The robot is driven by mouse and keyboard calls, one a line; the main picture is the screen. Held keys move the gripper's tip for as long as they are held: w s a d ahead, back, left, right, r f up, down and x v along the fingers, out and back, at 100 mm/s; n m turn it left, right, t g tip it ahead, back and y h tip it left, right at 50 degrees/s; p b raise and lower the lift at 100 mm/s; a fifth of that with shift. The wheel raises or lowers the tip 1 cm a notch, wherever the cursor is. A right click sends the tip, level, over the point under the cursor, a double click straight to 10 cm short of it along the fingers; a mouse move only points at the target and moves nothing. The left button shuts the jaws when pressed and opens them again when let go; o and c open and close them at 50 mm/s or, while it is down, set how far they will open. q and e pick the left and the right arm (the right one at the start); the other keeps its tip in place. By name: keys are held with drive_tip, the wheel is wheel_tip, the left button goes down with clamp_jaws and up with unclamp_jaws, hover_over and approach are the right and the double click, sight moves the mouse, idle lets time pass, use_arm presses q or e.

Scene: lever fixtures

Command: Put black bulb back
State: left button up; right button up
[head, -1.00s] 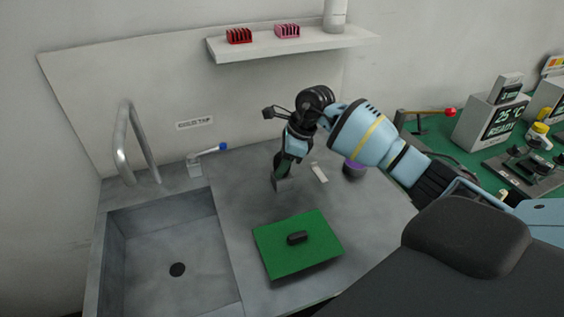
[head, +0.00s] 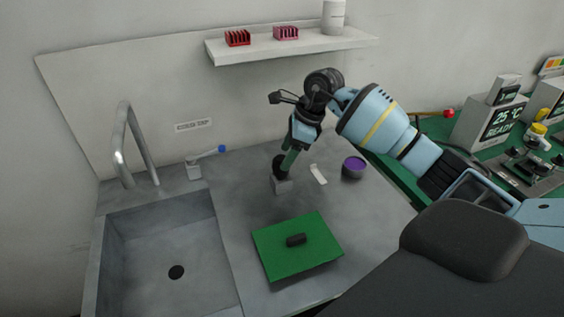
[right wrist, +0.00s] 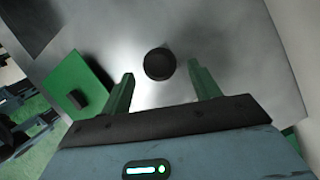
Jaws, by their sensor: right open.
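The black bulb (head: 279,164) sits on a small grey block (head: 282,185) that stands on the grey counter. In the right wrist view the bulb (right wrist: 160,64) is a dark round shape ahead of and between the fingertips, with a gap on each side. My right gripper (head: 290,159) has green fingers and is open, just to the right of the bulb in the head view. It holds nothing. The bulb's lower part is hard to make out. My left gripper is not in view.
A green mat (head: 275,262) with a dark block (head: 296,240) lies in front. A white strip (head: 318,174) and a purple-topped pot (head: 353,167) are at right. A shelf (head: 290,48) hangs above.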

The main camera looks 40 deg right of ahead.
drive_tip(key=v, duration=0.7)
drive_tip(key=shift+r, duration=0.15)
